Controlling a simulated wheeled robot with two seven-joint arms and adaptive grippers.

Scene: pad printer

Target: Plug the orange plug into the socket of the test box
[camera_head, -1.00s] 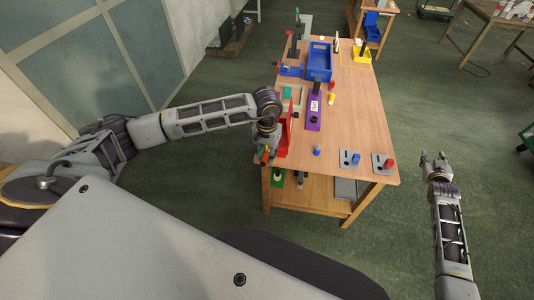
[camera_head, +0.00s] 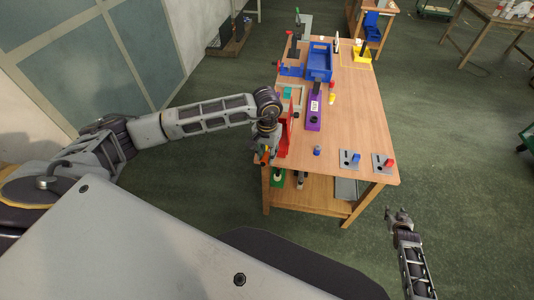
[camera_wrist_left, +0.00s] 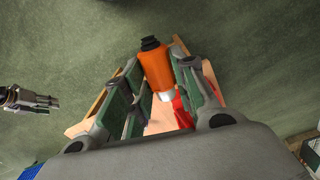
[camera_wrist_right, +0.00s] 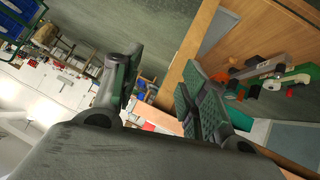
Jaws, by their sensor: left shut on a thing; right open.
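The orange plug (camera_wrist_left: 157,68) is between the fingers of my left gripper (camera_wrist_left: 155,85) in the left wrist view, its black end pointing away. In the head view the left gripper (camera_head: 265,150) holds the plug (camera_head: 264,156) at the table's near left edge, beside a red upright part. A purple box (camera_head: 314,112) with a white label and a dark round opening stands on the table, right of the left gripper; it looks like the test box. My right gripper (camera_head: 398,213) is open and empty, off the table's near right corner; its spread fingers show in the right wrist view (camera_wrist_right: 158,88).
The wooden table (camera_head: 355,115) has clear top right of the purple box. A blue tray (camera_head: 320,65) lies behind. Two grey plates, one with a blue part (camera_head: 350,158) and one with a red part (camera_head: 383,163), sit at the near right. A lower shelf holds items.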

